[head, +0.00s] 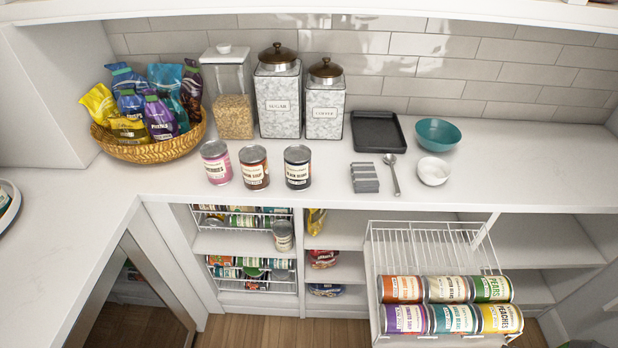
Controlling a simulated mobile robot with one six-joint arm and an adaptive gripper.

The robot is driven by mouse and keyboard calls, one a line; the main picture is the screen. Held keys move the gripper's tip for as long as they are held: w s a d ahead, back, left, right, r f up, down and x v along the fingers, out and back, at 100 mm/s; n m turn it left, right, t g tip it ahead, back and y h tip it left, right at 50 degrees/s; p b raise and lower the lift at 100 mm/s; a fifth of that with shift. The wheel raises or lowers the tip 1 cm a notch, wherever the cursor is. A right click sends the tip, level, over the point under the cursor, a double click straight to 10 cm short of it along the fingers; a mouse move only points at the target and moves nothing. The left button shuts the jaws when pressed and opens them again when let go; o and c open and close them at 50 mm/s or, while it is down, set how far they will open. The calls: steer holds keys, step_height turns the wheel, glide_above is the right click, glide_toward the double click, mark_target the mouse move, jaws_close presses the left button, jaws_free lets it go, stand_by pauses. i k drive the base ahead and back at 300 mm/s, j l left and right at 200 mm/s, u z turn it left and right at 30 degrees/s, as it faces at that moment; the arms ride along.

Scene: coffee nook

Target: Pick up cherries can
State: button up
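The cherries can (216,163) appears to be the pink-labelled can standing upright on the white counter. Its label is only partly readable. It is the leftmost of three cans in a row, just right of the basket. The brown bean soup can (254,168) stands beside it to the right, with a small gap. The black-labelled beans can (297,168) stands further right. My gripper is not in view, so its state and its distance from the can are hidden.
Behind the cans stand a pasta jar (233,112), sugar canister (278,98) and coffee canister (325,105). A wicker basket (150,150) of bags is left. A wire rack (425,250) with several cans sits low right. The counter (120,190) before the cans is clear.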

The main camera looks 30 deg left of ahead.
mark_target(214, 153)
steer(key=u, duration=1.95)
steer(key=z, duration=1.95)
steer(key=u, duration=0.85)
steer(key=j+u, duration=0.8)
steer(key=j, duration=0.15)
steer(key=i+j+u, duration=0.1)
steer(key=j+u, duration=0.3)
steer(key=i+j, duration=0.1)
steer(key=j, duration=0.6)
steer(key=i, duration=0.05)
